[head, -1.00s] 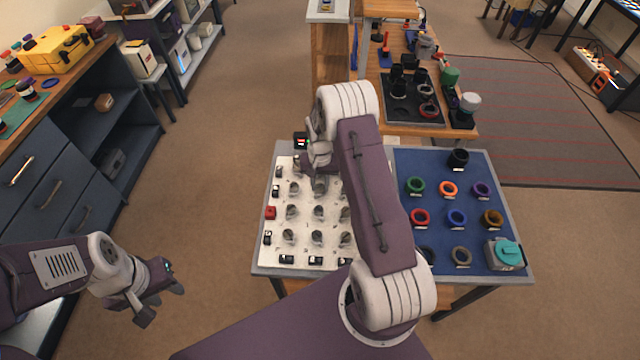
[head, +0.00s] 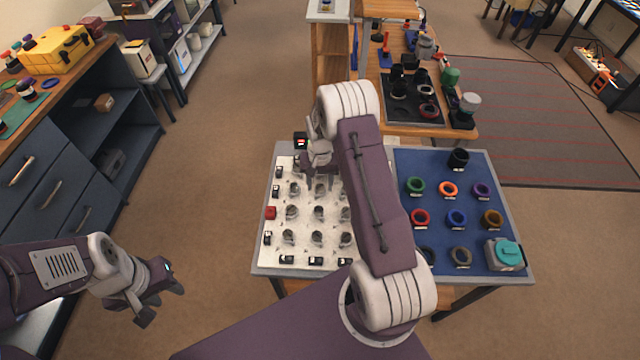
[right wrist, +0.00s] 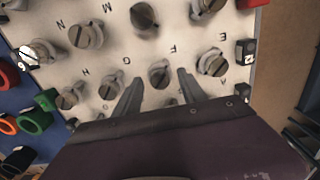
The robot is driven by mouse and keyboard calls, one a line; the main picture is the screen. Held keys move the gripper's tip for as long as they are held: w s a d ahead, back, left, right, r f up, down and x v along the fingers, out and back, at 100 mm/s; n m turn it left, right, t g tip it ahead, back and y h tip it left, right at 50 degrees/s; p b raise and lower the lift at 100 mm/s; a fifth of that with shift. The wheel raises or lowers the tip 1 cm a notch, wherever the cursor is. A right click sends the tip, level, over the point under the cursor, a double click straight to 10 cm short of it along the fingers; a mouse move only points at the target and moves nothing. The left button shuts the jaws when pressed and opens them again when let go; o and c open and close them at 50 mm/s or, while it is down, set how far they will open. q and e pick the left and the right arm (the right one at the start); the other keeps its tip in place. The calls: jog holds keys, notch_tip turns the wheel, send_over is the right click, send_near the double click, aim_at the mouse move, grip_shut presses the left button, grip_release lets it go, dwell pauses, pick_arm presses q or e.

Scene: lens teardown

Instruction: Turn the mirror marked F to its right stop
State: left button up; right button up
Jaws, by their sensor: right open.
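The mirror marked F (right wrist: 159,73) is a small round grey knob with a slot on the white board (right wrist: 185,15). Its letter shows just above it in the right wrist view. In the head view the mirror (head: 320,188) stands below my right gripper (head: 320,174). My right gripper (right wrist: 158,93) is open and empty. Its fingertips lie on either side of mirror F in the picture. I cannot tell how high they are above the board. My left gripper (head: 163,304) is open and empty, off to the left over the floor.
Mirrors E (right wrist: 212,63) and G (right wrist: 111,87) stand close on either side of F. Several more mirrors and small black blocks fill the board, with a red block (head: 271,213) at its left edge. A blue panel (head: 436,238) with coloured rings lies to the right.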

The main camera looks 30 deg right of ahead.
aim_at(320, 186)
notch_tip(320, 186, up, 9)
jog(key=shift+b, duration=0.35)
jog(key=shift+f, duration=0.1)
